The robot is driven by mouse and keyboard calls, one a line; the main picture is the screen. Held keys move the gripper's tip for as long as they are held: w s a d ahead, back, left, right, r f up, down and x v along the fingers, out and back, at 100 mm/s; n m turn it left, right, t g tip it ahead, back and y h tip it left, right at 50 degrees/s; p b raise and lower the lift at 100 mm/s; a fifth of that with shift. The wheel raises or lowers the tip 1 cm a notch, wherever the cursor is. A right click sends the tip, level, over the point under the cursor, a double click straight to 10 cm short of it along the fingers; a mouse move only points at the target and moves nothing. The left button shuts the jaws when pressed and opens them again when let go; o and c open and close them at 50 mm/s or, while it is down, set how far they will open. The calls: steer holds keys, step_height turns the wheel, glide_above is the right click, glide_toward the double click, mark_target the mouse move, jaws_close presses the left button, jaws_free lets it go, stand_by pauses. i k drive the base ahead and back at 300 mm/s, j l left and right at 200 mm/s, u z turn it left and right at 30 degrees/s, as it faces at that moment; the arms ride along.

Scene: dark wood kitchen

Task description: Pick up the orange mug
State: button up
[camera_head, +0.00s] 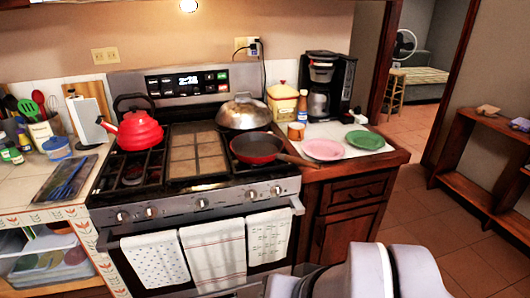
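A small orange object (296,131) stands on the counter right of the stove, in front of a bottle and behind the pink plate. It is too small to tell for certain whether it is the orange mug, and no handle shows. No other orange mug is plain in view. Pale grey rounded parts of my arm fill the bottom edge right of centre. My gripper's fingertips do not show.
A pink plate (323,149) and a green plate (365,140) lie on the counter before a black coffee maker (326,84). A red pan (256,148) has its handle reaching toward this counter. A red kettle (139,130) stands on the stove. Floor (425,215) at right is clear.

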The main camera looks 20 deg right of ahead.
mark_target(296, 131)
steer(key=i+l+z, duration=0.3)
steer(key=i, duration=0.5)
steer(key=i+j+z, duration=0.1)
steer(key=i+z, duration=0.2)
steer(key=i, duration=0.45)
